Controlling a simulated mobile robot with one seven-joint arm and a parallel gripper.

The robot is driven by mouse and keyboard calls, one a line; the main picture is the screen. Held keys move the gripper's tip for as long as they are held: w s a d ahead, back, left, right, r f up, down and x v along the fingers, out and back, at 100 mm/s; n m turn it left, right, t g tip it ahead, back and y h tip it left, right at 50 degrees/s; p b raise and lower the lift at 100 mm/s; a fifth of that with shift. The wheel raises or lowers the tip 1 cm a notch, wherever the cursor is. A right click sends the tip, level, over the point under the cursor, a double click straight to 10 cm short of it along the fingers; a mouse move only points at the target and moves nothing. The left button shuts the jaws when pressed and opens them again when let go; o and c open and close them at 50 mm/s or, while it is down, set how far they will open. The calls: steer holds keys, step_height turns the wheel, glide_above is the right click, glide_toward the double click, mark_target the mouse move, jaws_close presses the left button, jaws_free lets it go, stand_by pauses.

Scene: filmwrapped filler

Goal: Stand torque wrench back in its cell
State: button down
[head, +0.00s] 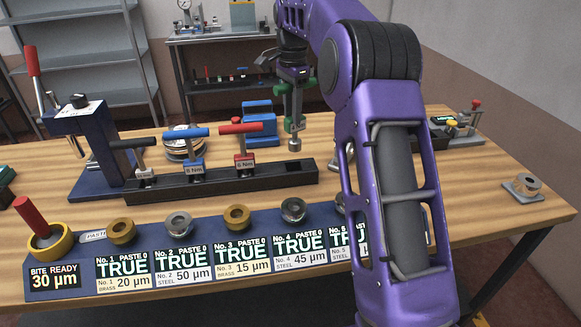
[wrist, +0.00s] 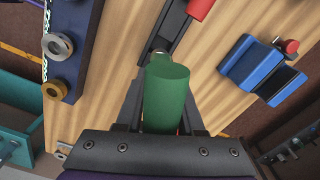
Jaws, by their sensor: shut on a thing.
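My gripper (head: 294,78) is shut on a green-handled torque wrench (head: 294,123) and holds it roughly upright, its silver end pointing down. The wrench hangs over the right end of a long black rack (head: 275,177); its end looks just above or at the rack, and I cannot tell if they touch. In the wrist view the green handle (wrist: 167,98) lies between my fingers, with the black rack (wrist: 170,32) beyond. Other wrenches stand in the rack: red-handled (head: 240,128), blue-handled (head: 186,133) and black-handled (head: 132,143). The rack's right part holds no wrench.
A blue block (head: 259,125) stands behind the rack. A blue press (head: 85,130) stands at the left. In front, a dark stand (head: 75,260) carries several metal rings and labels. My own arm hides the table's middle right. Bare wood shows at the right (head: 480,205).

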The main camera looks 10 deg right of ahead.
mark_target(292, 141)
step_height(292, 141, down, 10)
steer(key=shift+r+b, duration=0.1)
steer(key=shift+b, duration=0.55)
steer(key=c, duration=0.5)
jaws_free()
step_height(292, 141, up, 12)
steer(key=shift+p, duration=0.7)
